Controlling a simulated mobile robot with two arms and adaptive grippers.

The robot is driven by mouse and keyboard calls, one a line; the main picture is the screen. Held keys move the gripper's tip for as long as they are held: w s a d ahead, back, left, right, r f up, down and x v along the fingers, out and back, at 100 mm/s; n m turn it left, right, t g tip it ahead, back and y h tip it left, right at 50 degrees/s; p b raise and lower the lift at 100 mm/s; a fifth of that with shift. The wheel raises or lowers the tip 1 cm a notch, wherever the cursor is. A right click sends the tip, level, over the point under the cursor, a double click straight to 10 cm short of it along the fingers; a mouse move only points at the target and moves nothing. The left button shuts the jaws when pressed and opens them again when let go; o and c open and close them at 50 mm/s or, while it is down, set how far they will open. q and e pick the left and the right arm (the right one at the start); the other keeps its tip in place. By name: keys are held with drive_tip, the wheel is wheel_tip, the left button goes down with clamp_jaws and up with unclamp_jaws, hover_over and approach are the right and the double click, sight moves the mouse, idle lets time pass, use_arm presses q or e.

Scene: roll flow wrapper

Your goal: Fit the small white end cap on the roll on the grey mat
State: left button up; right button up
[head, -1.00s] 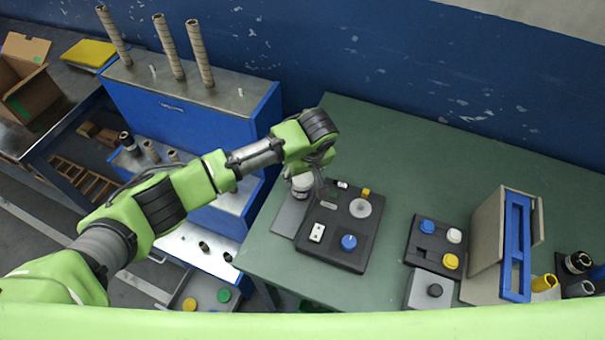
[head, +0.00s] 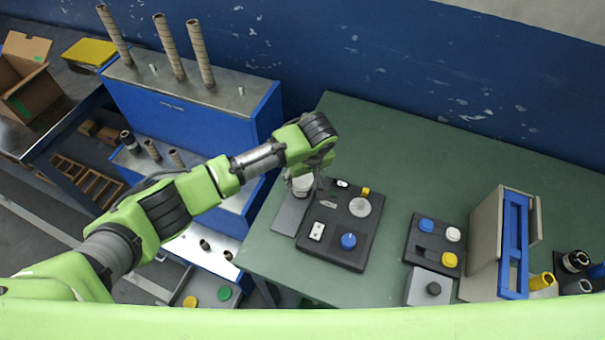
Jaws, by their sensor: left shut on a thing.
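The grey mat (head: 289,216) lies at the left edge of the green table. A short white roll (head: 302,187) stands on its far end, partly hidden by my left gripper. My left gripper (head: 319,182) points down close beside and over the roll, at the edge of the black tray. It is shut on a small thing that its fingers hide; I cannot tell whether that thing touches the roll. A white cap (head: 453,234) sits in the smaller black tray at the right; I cannot tell whether it is the small one. My right gripper is out of view.
The black tray (head: 333,252) beside the mat holds a blue knob (head: 348,241), a pale disc (head: 360,207) and small parts. The smaller black tray (head: 421,255) also holds blue and yellow caps. A grey-and-blue stand (head: 515,245) rises at the right. The table's far middle is clear.

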use_arm(q)
drive_tip(key=shift+f, duration=0.4)
idle(0.5)
drive_tip(key=shift+f+p, duration=0.1)
drive_tip(key=shift+p, duration=0.2)
idle(0.3)
drive_tip(key=o, duration=0.9)
drive_tip(key=shift+c, duration=0.2)
drive_tip(key=shift+o, duration=0.3)
drive_tip(key=o, duration=0.4)
